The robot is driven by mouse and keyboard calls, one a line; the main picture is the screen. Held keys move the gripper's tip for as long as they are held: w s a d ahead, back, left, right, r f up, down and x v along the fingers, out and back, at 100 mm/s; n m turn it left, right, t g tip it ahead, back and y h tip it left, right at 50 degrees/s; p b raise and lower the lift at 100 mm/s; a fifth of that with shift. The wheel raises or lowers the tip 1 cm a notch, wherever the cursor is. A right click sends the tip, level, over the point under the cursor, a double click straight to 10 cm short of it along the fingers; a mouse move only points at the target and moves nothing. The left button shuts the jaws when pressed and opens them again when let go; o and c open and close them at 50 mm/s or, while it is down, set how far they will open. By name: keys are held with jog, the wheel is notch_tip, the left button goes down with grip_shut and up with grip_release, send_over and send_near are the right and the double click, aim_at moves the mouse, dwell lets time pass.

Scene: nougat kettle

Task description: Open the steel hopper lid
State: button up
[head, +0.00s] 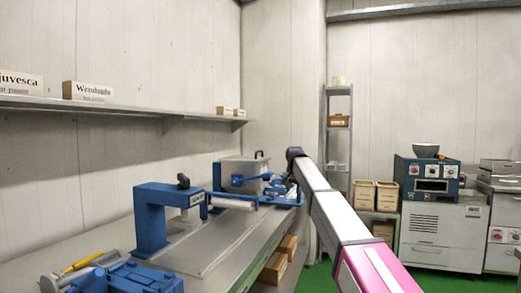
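The steel hopper (233,172) is a grey box on the far part of the bench, among blue machine parts. Its flat lid (238,159) lies on top and looks closed, with a small dark handle (259,154) standing at its right side. My arm reaches in from the lower right, and its dark wrist ends just right of the hopper. My gripper (288,177) is small and partly hidden there, close to the hopper's right side. I cannot tell whether it touches anything, or whether its fingers are open or shut.
A blue press frame (150,218) stands nearer on the bench (205,252), with blue parts and a yellow-handled tool (83,262) at front left. A wall shelf (130,108) with boxes runs above. Cartons (364,195) and a blue machine (427,180) stand at right.

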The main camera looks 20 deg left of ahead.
jog(key=a+r, duration=0.5)
jog(key=r, duration=0.4)
jog(key=a+r+t+y, duration=0.1)
jog(key=a+r, duration=0.4)
jog(key=r, duration=0.5)
jog(key=a+r, duration=0.6)
jog(key=r, duration=0.3)
jog(key=shift+m, duration=0.3)
jog(key=x, duration=1)
jog(key=shift+d+f, duration=0.1)
jog(key=shift+f, duration=0.15)
grip_shut()
